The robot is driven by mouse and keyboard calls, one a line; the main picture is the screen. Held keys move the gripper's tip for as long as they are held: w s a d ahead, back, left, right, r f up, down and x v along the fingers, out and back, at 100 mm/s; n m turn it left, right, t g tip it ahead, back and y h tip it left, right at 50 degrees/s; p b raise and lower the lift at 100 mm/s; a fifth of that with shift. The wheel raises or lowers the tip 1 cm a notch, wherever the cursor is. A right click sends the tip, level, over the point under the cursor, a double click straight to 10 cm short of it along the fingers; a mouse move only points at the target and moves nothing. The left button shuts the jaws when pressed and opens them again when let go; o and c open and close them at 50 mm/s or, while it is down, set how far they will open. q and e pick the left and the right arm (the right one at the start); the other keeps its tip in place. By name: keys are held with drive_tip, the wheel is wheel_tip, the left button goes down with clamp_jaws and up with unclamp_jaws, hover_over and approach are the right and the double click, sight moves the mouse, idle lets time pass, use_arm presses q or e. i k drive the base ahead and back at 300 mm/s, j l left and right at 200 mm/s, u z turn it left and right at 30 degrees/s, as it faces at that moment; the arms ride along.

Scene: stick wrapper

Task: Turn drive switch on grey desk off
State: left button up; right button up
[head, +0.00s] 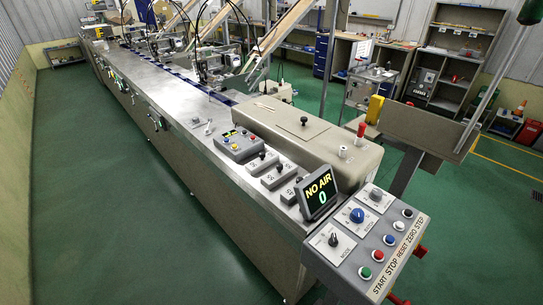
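The grey desk (385,235) is a sloped control panel at the lower right, at the near end of a long machine. It carries a black knob (333,240) on a white plate that seems to read MODE, a blue knob (357,215), and a dark knob (376,195) at the far end. The small labels by the blue and far knobs are too small to read, so I cannot tell which is the drive switch or its setting. A row of round buttons labelled START, STOP, RESET, ZERO, STEP runs along the right side. Neither gripper is in view.
A tilted display (318,192) reads NO AIR and 0. Behind it are a small grey button box (241,145), several knob boxes and a long beige housing (305,132). Red parts (419,250) stick out beside the desk. Green floor is free left and right.

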sight(420, 252)
drive_tip(key=l+z, duration=0.2)
drive_tip(key=z, duration=0.15)
drive_tip(key=l+z, duration=0.45)
drive_tip(key=z, duration=0.2)
